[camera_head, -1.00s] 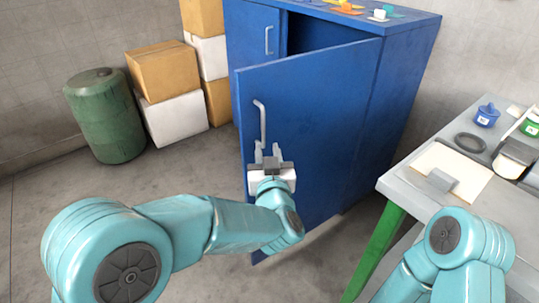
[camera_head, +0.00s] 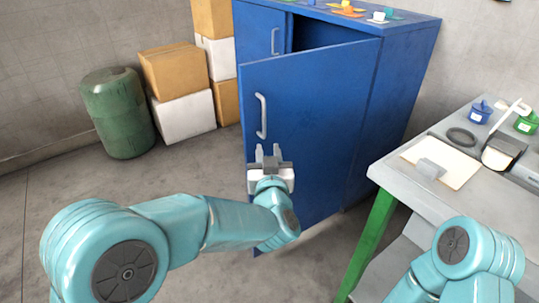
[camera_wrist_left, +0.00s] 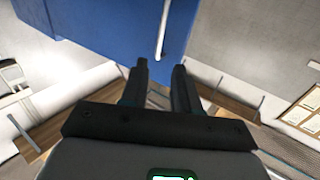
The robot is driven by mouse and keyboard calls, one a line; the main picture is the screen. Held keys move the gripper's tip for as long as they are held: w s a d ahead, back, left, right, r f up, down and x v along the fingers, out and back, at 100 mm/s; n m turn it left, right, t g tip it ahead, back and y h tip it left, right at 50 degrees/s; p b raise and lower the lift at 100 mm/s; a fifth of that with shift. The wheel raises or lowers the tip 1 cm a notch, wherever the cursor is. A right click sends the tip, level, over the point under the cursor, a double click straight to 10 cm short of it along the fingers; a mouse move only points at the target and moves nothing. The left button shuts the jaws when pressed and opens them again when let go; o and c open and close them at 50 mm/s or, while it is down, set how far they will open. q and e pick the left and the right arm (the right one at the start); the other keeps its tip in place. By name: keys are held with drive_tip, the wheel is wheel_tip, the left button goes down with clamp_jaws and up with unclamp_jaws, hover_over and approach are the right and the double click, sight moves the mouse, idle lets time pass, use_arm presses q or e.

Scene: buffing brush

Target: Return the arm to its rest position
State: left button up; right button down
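My left gripper (camera_head: 268,152) is in front of the blue cabinet door, just below its grey bar handle (camera_head: 261,116). Its two fingers stand apart with nothing between them. In the left wrist view the open fingers (camera_wrist_left: 159,78) point toward the blue door (camera_wrist_left: 110,22), and the handle (camera_wrist_left: 162,30) is beyond the fingertips, not between them. My left arm reaches in from the left of the head view. My right arm shows only as a teal joint at the lower right; its gripper is out of view.
The blue cabinet (camera_head: 400,80) stands with its door (camera_head: 310,110) ajar and small coloured items on top. A grey workbench (camera_head: 395,175) with green legs is at the right. A green barrel (camera_head: 118,115) and stacked boxes (camera_head: 178,75) stand at the back left. The left floor is clear.

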use_arm(q)
drive_tip(key=shift+f, duration=0.15)
drive_tip(key=shift+a, duration=0.1)
idle(0.3)
drive_tip(key=s+a+f+g+y, duration=0.15)
drive_tip(key=a+f+g, duration=0.35)
drive_tip(key=a+f, duration=1.2)
drive_tip(key=s+f+g+h, duration=0.1)
drive_tip(key=s+f+g, duration=0.1)
drive_tip(key=s+f, duration=0.35)
drive_tip(key=s+f+g, duration=0.1)
drive_tip(key=s+f, duration=0.1)
drive_tip(key=f, duration=0.6)
drive_tip(key=s+d+f+g+h, duration=0.2)
drive_tip(key=s+f+g, duration=0.1)
drive_tip(key=s, duration=0.5)
drive_tip(key=s+d+f+g+h, duration=0.2)
drive_tip(key=s+d+f+g, duration=0.1)
drive_tip(key=s, duration=0.6)
drive_tip(key=s+d+f+g+h, duration=0.2)
drive_tip(key=s+f+g, duration=0.1)
drive_tip(key=s, duration=0.5)
wheel_tip(320, 180, up, 18)
drive_tip(key=n+p, duration=0.1)
drive_tip(key=p, duration=1.7)
drive_tip(key=shift+g, duration=0.3)
